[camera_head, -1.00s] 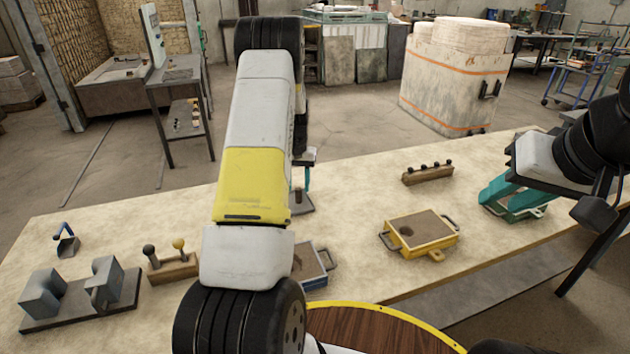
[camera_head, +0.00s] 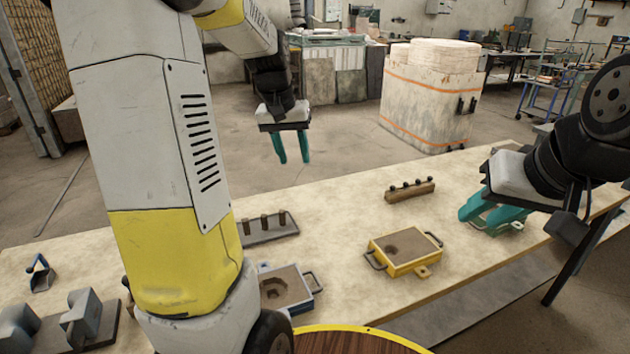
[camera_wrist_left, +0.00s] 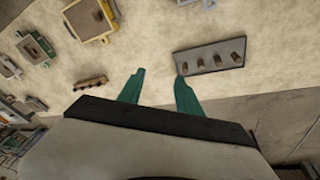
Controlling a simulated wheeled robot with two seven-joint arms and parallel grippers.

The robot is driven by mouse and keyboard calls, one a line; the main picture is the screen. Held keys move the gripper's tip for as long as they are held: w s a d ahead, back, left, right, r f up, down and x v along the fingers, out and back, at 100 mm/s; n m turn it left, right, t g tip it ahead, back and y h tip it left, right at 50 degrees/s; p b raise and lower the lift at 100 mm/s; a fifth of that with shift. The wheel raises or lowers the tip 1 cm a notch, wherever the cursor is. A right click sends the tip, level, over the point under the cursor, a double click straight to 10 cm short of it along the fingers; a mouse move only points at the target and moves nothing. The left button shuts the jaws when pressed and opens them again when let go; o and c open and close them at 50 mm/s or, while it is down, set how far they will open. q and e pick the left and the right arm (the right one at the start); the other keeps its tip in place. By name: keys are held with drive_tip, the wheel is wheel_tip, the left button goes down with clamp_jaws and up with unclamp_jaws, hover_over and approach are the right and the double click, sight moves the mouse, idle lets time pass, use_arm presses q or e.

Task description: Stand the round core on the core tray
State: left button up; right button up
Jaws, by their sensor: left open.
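The core tray (camera_head: 275,236) is a dark flat slab on the table, partly hidden by my left arm in the head view. Several small brown posts stand upright on it; they also show on the tray in the left wrist view (camera_wrist_left: 188,55). I cannot tell which, if any, is the round core. My left gripper (camera_head: 293,162) is open and empty, held up beyond the tray in the picture; its teal fingers also show apart in the left wrist view (camera_wrist_left: 158,90). My right gripper (camera_head: 482,216) has its fingers apart at a green box.
A yellow sand box (camera_head: 404,254) with a round hollow and a blue box (camera_head: 287,293) with an angular hollow sit on the table. A wooden rack with dark knobs (camera_head: 410,190) stands behind. The green box (camera_head: 507,222) is at right. Grey blocks and a scoop (camera_head: 40,274) lie left.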

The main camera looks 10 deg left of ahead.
use_arm(q)
drive_tip(key=s+d+r+t, duration=0.1)
drive_tip(key=s+d, duration=0.1)
drive_tip(key=s, duration=0.5)
drive_tip(key=s+d+r+m+t, duration=0.1)
drive_tip(key=s+d+r, duration=0.1)
drive_tip(key=s, duration=0.5)
drive_tip(key=s+d+r+t+h, duration=0.1)
drive_tip(key=s+d, duration=0.3)
drive_tip(key=s, duration=0.3)
drive_tip(key=shift+s+d+r+m, duration=0.15)
drive_tip(key=shift+d+r+m, duration=0.05)
drive_tip(key=shift+m, duration=0.2)
